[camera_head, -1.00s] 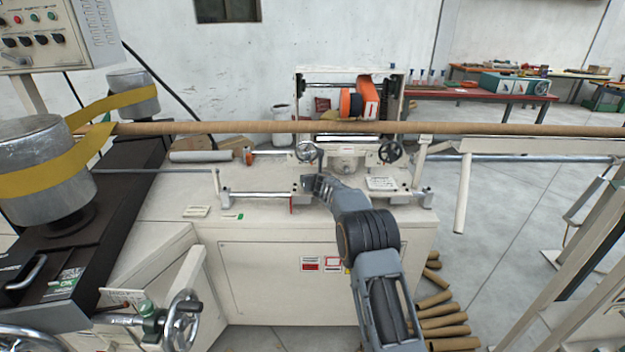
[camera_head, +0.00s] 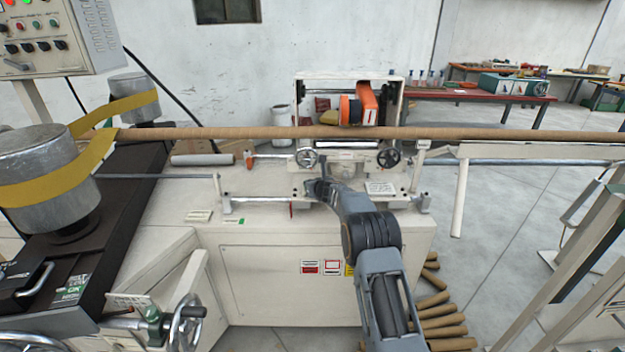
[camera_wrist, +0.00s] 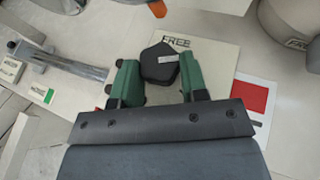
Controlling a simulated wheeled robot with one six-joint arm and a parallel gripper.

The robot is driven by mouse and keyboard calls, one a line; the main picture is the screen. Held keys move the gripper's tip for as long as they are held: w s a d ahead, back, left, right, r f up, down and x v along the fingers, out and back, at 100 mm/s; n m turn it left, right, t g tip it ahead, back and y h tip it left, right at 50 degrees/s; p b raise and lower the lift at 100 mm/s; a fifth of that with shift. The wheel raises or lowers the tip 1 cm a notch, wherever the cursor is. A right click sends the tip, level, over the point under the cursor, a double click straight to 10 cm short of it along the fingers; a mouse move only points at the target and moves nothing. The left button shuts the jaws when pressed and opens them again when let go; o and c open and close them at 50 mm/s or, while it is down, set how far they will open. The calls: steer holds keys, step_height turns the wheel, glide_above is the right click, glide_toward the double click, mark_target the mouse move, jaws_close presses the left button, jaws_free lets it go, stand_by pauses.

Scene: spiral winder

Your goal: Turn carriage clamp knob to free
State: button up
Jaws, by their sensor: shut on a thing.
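The carriage clamp knob (camera_wrist: 158,66) is black and lobed, with a small pale mark on its top. In the wrist view it sits on a cream plate (camera_wrist: 215,52) printed FREE along the far side. My gripper (camera_wrist: 158,80) has green fingers, one on each side of the knob, and is shut on it. The knob is hidden by my gripper in that view.
A metal rail (camera_wrist: 62,64) lies left in the wrist view. A red-and-white label (camera_wrist: 250,97) is at right.

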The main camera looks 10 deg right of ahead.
steer(key=n+y+p, duration=0.1)
steer(key=y+p, duration=0.1)
steer(key=p, duration=0.1)
steer(key=shift+d+r+n+g, duration=0.2)
steer(key=shift+r+n+g, duration=0.1)
steer(key=shift+r+n, duration=0.1)
steer(key=shift+w+d+f+n+g+y+p, duration=0.1)
steer(key=shift+f+n+g+y+p, duration=0.2)
steer(key=shift+n+y, duration=0.2)
steer(key=shift+f+n+g+y+b, duration=0.3)
steer(key=shift+n+g+y, duration=0.1)
steer(key=shift+n+y, duration=0.3)
steer(key=shift+n+y+b, duration=0.3)
steer(key=shift+y+b, duration=0.05)
steer(key=shift+y, duration=0.05)
steer(key=shift+w+d+r+n+g+y+b, duration=0.1)
steer(key=shift+r+n+g+y+b, duration=0.05)
steer(key=shift+n+g+y+b, duration=0.55)
steer(key=o, duration=0.9)
steer(key=shift+o, duration=0.2)
steer(key=shift+d+r, duration=0.1)
